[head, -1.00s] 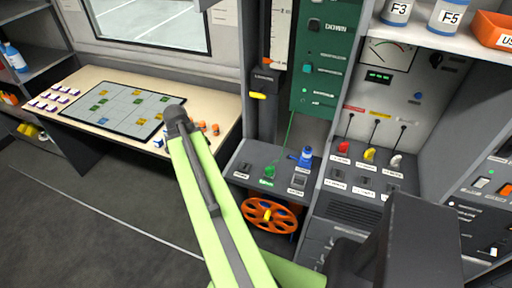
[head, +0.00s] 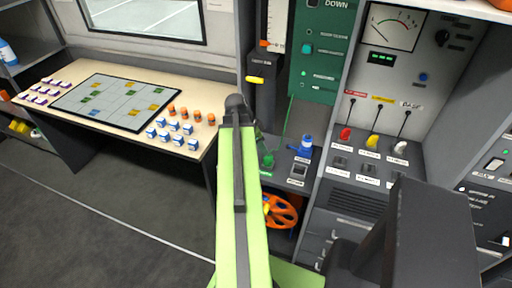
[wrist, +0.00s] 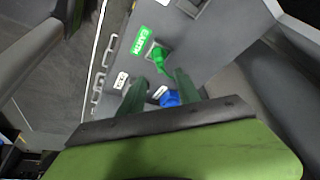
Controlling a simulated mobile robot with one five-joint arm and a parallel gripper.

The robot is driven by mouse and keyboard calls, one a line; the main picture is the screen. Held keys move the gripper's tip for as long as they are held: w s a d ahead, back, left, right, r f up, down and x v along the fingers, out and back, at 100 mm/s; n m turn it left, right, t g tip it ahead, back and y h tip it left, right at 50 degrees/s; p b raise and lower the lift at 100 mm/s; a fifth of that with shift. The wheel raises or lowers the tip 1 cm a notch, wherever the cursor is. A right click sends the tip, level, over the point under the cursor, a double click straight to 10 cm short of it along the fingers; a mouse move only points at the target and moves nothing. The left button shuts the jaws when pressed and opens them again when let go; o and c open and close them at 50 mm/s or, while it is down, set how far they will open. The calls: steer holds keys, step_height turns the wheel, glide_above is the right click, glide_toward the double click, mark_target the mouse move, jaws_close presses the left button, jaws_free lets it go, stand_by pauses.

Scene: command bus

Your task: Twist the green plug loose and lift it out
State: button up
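The green plug (head: 267,160) sits on the small grey shelf panel, partly beside my arm in the head view. In the wrist view the green plug (wrist: 158,55) stands in the panel next to a green label, just beyond my fingertips. My gripper (wrist: 160,76) is open, its two dark green fingers apart with nothing held between them. In the head view most of my gripper is hidden behind my arm.
A blue plug (head: 304,147) stands close by on the same panel; in the wrist view it (wrist: 170,98) shows between my fingers. An orange wheel (head: 280,211) is below. Red, yellow and white plugs (head: 372,141) are to the right.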

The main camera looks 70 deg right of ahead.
mark_target(268, 156)
steer(key=b+x, duration=0.6)
steer(key=x, duration=0.3)
steer(key=shift+b, duration=0.4)
steer(key=shift+c, duration=0.3)
jaws_close()
